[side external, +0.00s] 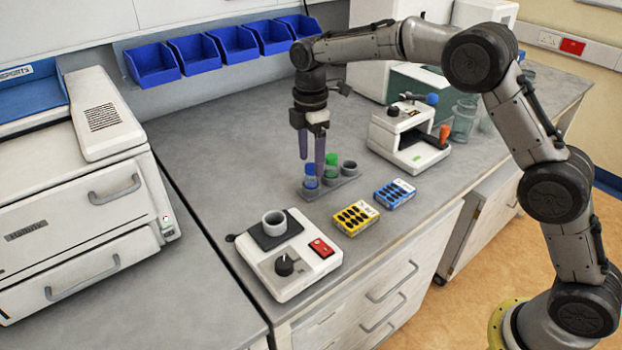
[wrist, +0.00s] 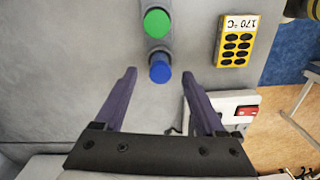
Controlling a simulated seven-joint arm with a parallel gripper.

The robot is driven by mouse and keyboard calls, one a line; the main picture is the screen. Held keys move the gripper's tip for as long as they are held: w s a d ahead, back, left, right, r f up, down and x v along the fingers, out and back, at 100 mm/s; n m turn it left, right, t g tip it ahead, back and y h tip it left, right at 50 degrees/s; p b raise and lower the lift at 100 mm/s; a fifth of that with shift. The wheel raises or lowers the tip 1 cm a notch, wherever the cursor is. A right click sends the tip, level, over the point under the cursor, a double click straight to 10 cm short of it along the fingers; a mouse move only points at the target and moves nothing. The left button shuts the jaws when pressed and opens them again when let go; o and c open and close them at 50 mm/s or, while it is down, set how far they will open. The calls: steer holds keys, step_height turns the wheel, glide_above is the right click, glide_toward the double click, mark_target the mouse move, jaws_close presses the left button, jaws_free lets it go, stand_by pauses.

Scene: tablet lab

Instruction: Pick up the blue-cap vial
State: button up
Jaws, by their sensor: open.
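The blue-cap vial (side external: 310,180) stands upright in a small grey rack (side external: 340,183). The green-cap vial (side external: 331,172) stands beside it in the same rack. My gripper (side external: 311,166) points down over the rack, with its two purple fingers apart and nothing between them. In the wrist view the blue cap (wrist: 160,70) lies just beyond the fingertips of my gripper (wrist: 160,72), roughly centred between them, and the green cap (wrist: 157,22) is farther up. In the side view one finger passes close to the vials; I cannot tell whether it touches.
A yellow block (side external: 355,218) and a blue block (side external: 394,194) lie in front. A white hotplate-like device (side external: 290,262) is near the front edge. The counter behind the rack is clear.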

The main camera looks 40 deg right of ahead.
mark_target(311, 166)
steer(key=shift+f, duration=1.85)
jaws_close()
